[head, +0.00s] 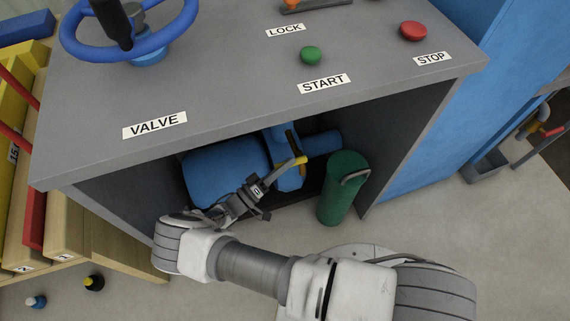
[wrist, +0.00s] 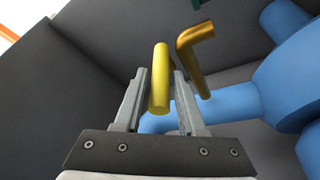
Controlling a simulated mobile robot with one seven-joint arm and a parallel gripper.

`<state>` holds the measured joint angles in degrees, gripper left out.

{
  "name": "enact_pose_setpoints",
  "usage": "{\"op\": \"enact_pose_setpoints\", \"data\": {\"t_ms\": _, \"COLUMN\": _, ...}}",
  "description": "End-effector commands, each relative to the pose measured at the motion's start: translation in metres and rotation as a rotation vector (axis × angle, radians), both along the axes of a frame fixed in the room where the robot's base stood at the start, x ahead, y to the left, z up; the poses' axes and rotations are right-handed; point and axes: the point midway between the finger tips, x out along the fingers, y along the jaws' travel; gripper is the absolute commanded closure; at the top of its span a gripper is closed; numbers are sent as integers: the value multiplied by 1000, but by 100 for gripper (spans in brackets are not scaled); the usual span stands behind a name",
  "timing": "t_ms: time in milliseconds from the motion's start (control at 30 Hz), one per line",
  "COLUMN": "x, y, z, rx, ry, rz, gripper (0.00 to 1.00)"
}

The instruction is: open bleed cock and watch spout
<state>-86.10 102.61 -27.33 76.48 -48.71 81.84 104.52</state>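The bleed cock's yellow lever (wrist: 160,75) points toward the wrist camera, between my two fingers. It also shows as a short yellow bar on the blue pump body (head: 225,175) under the console in the head view (head: 300,161). My gripper (wrist: 161,72) is open around the lever, with a narrow gap seen on each side; in the head view it reaches into the console's recess (head: 276,176). A bent brass pipe (wrist: 195,60), apparently the spout, stands just right of the lever. I see no flow from it. Its mouth is not clearly visible.
The grey console top (head: 220,85) overhangs the recess, with its side panel (head: 415,130) at right. A green cylinder with a handle (head: 342,190) stands on the floor right of the pump. Blue pipes (wrist: 285,90) lie close right of my fingers.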

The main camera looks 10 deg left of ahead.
Motion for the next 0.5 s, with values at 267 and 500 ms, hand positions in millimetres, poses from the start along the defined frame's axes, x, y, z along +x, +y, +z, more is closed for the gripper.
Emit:
{"op": "enact_pose_setpoints", "data": {"t_ms": 267, "x": 0, "y": 0, "z": 0, "rx": 0, "ry": 0, "rz": 0, "gripper": 98}}
{"op": "enact_pose_setpoints", "data": {"t_ms": 500, "x": 0, "y": 0, "z": 0, "rx": 0, "ry": 0, "rz": 0, "gripper": 100}}
